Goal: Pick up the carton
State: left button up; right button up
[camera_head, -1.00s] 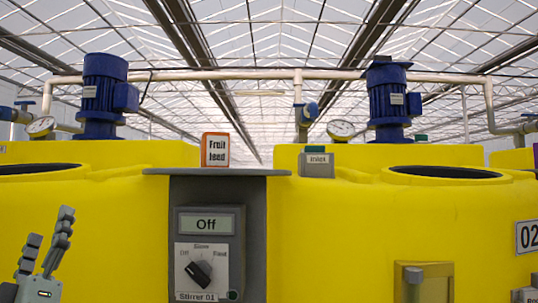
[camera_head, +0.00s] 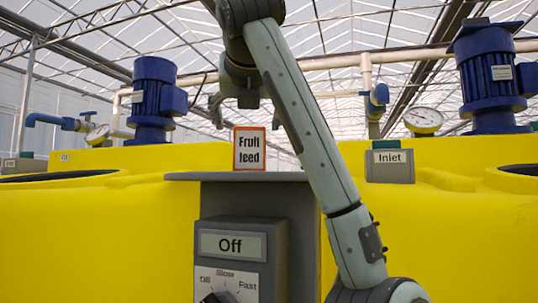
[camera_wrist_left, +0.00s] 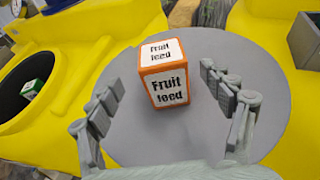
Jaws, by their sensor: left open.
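The carton (camera_head: 249,148) is a small orange and white box marked "Fruit feed". It stands upright on the grey round-edged shelf (camera_head: 190,176) above the control box. In the left wrist view the carton (camera_wrist_left: 165,75) stands on the grey disc-like top (camera_wrist_left: 245,60), with its label facing the camera. My left gripper (camera_head: 245,116) is above the carton in the head view, its arm crossing the middle. In the wrist view its fingers are spread wide and empty, one to each side of the carton and apart from it. My right gripper is in neither view.
A stirrer box (camera_head: 240,255) reading "Off" is below the shelf. A grey "Inlet" box (camera_head: 390,165) sits on the yellow tank to the right. Blue motors (camera_head: 154,95) stand behind. In the wrist view, a dark tank opening (camera_wrist_left: 40,75) holds a green and white object.

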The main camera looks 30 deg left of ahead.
aim_at(249, 134)
pick_arm(q)
jog(key=shift+w+a, duration=0.15)
jog(key=shift+w, duration=0.15)
jog(key=shift+w+a+f, duration=0.1)
jog(key=shift+w+a, duration=0.15)
jog(key=shift+w, duration=0.05)
jog(key=p+x, duration=0.1)
jog(key=x, duration=0.4)
jog(key=shift+w, duration=0.25)
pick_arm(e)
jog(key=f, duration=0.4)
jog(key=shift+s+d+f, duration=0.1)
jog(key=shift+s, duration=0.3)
pick_arm(q)
jog(key=shift+c, duration=0.3)
jog(key=c, duration=1.4)
jog(key=shift+c, duration=0.5)
